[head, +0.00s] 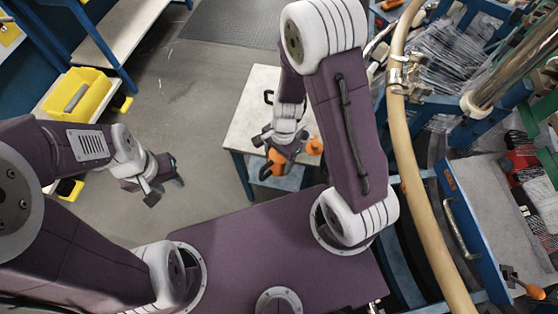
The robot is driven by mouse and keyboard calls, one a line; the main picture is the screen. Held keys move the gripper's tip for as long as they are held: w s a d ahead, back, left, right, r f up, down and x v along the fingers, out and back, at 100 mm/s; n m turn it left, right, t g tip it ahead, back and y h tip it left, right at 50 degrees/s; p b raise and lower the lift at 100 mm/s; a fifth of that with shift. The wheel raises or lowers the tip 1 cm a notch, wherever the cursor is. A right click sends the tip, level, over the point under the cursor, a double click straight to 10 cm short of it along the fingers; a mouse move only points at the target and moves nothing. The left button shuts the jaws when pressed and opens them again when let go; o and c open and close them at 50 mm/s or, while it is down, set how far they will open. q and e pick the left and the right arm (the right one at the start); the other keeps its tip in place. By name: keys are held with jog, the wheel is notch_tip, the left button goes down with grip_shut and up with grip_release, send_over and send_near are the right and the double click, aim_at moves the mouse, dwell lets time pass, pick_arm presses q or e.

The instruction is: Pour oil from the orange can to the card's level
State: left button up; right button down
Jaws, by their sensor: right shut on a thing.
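The orange can (274,164) is at the front edge of a small pale-topped table (247,112). My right gripper (281,152) is over it and shut on it; the gripper hides part of the can, and its tilt is hard to tell. Another orange piece (314,147) shows just right of the gripper; I cannot tell whether it belongs to the can. A dark handle-like loop (268,97) shows on the table behind the wrist. My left gripper (166,188) is open and empty above the floor, well left of the table. I cannot make out the card or any oil.
A yellow bin (88,98) sits on a shelf at the upper left. A thick tan hose (408,160) runs down the right side, beside blue machine frames and a panel (490,210). The floor between the shelf and the table is clear.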

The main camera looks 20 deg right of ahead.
aim_at(276, 156)
jog(key=shift+s+a+f+g+y+b, duration=0.1)
jog(key=shift+a+f+g+y+b, duration=0.25)
jog(key=shift+y+b, duration=0.9)
jog(key=shift+s+a+r+g+y+b, duration=0.1)
jog(key=shift+r+g+y+b, duration=0.25)
jog(key=shift+r, duration=0.2)
jog(key=shift+s+a+r+g+y+b, duration=0.1)
jog(key=shift+r+g+y+b, duration=0.25)
jog(key=shift+r, duration=0.2)
jog(key=shift+a+h+p, duration=0.15)
jog(key=shift+h+p, duration=0.1)
jog(key=shift+p, duration=0.05)
jog(key=shift+r+g+y+p, duration=0.75)
jog(key=shift+r+y+p, duration=0.85)
jog(key=shift+r, duration=0.4)
jog(key=shift+s+f+t+h, duration=0.1)
jog(key=shift+f+t+h, duration=0.2)
jog(key=shift+f+h, duration=0.4)
jog(key=shift+f, duration=0.15)
jog(key=shift+f, duration=0.1)
